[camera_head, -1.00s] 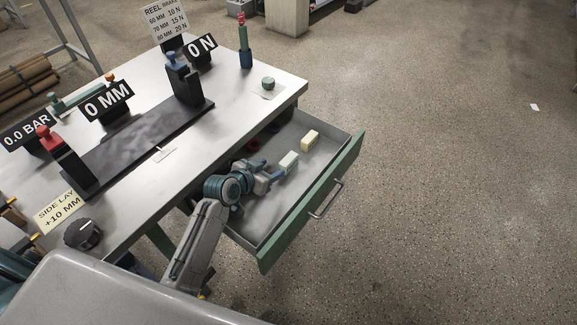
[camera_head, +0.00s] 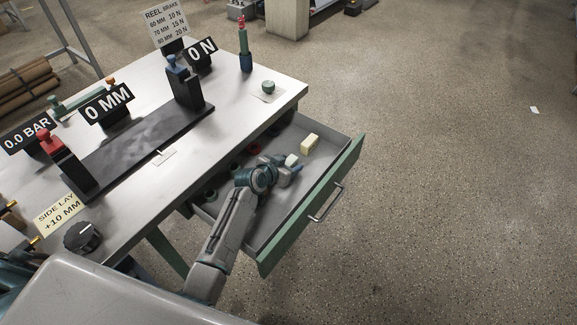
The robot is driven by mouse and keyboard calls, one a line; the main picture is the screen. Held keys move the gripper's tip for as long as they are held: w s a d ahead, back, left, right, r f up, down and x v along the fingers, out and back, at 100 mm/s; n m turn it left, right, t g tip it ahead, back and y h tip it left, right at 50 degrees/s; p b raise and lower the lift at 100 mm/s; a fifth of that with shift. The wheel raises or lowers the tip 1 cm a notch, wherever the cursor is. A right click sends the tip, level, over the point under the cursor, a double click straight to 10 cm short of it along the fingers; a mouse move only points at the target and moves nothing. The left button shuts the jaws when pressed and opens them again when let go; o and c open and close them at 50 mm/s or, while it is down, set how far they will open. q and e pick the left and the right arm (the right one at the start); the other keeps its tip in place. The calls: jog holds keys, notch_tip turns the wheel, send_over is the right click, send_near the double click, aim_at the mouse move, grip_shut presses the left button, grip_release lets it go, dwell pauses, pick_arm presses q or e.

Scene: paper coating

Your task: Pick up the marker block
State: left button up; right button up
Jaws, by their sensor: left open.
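Two small blocks lie in the open drawer (camera_head: 262,226); I cannot tell from their looks which one is the marker block. The pale whitish-green block (camera_head: 291,160) is partly hidden by my left gripper (camera_head: 289,166). The yellowish block (camera_head: 309,143) lies just beyond it, toward the drawer's far right corner, and is clear of the gripper. My left gripper is open, reaching down into the drawer with its fingers at the pale block. Whether the fingers touch the block is hidden. My right gripper is not in view.
The drawer has a green front with a metal handle (camera_head: 325,203). Dark round items and a red ring (camera_head: 254,149) lie along its inner side. The grey tabletop (camera_head: 215,128) above bears signs, clamps and a knob (camera_head: 82,236).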

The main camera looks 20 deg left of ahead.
pick_arm(q)
jog(key=c, duration=1)
jog(key=shift+r, duration=0.1)
jog(key=shift+c, duration=0.2)
